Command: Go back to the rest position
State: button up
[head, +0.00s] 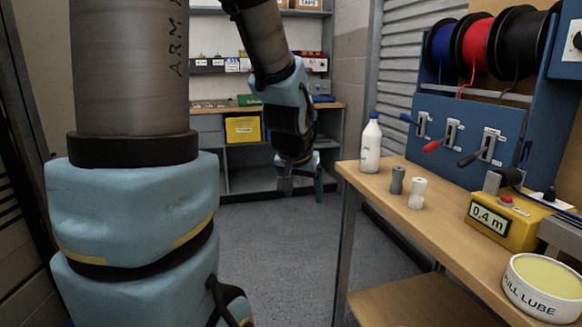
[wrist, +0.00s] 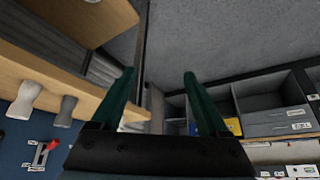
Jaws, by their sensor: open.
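My gripper (head: 298,180) hangs from my blue and grey arm in the middle of the head view, over the open floor left of the wooden workbench (head: 445,220). In the wrist view my gripper's two green fingers (wrist: 158,90) stand well apart with nothing between them. The gripper is open and empty, and touches nothing that I can see.
A white bottle (head: 370,148), a grey piece (head: 397,180) and a white piece (head: 418,193) stand on the bench. A yellow meter (head: 500,222) and a lube tub (head: 543,285) are nearer. Shelving with a yellow bin (head: 243,130) stands behind. The floor (head: 275,250) is clear.

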jog(key=s+a+f+n+g+y, duration=0.1)
jog(key=s+a+f+n+g, duration=0.25)
jog(key=s+a+f, duration=0.45)
jog(key=w+p+v, duration=0.1)
jog(key=p+v, duration=1.2)
jog(key=v, duration=0.2)
jog(key=shift+a+g, duration=0.3)
jog(key=shift+g, duration=0.05)
jog(key=shift+w+m, duration=0.15)
jog(key=shift+m, duration=0.1)
dwell(0.4)
